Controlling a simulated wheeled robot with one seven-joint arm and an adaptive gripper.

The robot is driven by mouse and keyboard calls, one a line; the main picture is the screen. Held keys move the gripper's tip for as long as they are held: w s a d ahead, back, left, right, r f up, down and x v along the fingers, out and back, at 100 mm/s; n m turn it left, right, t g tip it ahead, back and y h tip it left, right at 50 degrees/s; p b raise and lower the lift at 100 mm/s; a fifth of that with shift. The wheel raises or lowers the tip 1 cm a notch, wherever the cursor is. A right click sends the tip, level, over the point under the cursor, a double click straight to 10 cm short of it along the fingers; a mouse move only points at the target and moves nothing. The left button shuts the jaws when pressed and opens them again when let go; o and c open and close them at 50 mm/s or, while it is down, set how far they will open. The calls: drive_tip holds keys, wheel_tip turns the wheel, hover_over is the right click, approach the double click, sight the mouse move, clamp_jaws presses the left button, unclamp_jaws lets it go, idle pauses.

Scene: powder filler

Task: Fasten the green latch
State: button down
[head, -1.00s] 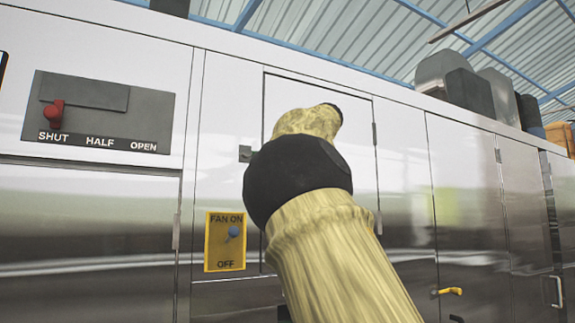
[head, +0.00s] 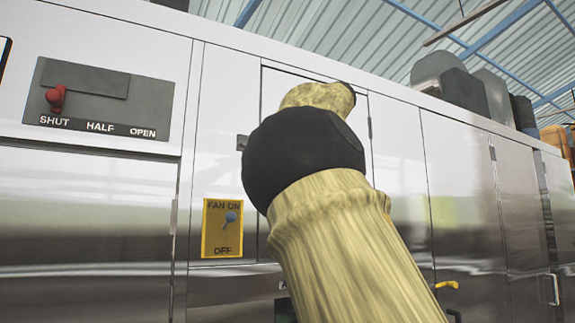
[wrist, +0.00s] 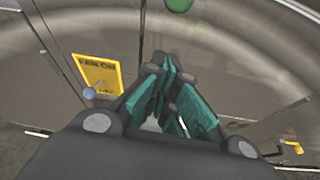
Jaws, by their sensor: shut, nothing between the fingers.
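A round green part (wrist: 178,5), which looks like the green latch's knob, is cut off by the top edge of the wrist view. The rest of the latch is out of frame, and I cannot tell its position. My gripper (wrist: 168,72) is shut and empty, with its teal fingertips close together below the green part in that view. The fingertips look apart from it. In the head view my own arm covers the middle of the cabinet front, and the latch cannot be made out there.
A yellow fan panel (head: 222,229) with a blue knob (head: 230,217) is left of my arm; the panel also shows in the wrist view (wrist: 97,70). A red-handled SHUT/HALF/OPEN slider (head: 56,97) is farther left. A yellow handle (head: 447,285) is at lower right.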

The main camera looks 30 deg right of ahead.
drive_tip(key=shift+b+v, duration=0.3)
drive_tip(key=shift+v, duration=0.95)
